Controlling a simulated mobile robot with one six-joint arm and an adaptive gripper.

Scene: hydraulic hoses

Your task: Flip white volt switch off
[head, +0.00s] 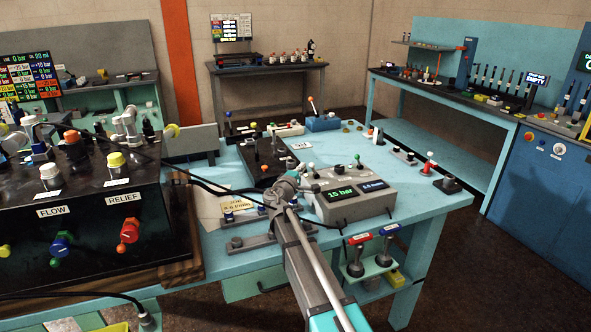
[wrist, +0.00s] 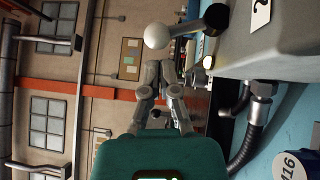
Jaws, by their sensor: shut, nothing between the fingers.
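A white ball-tipped lever (wrist: 157,36) shows just beyond my fingertips in the wrist view. Its pale stem runs to a dark round boot (wrist: 215,16) beside a grey housing (wrist: 280,45). In the head view the white tip (head: 301,168) shows at the left back of the grey box (head: 365,206), beside my gripper (head: 280,185). My gripper, also in the wrist view (wrist: 160,68), has its fingers together with nothing between them. The fingertips appear very near the ball; I cannot tell whether they touch. No volt label is readable.
The grey box has two displays (head: 341,194) and stands on a light blue table (head: 435,200). A large black panel (head: 90,215) with knobs stands at the left. Black hoses run to the box's left. Red and blue levers (head: 358,240) stand below the table's front edge.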

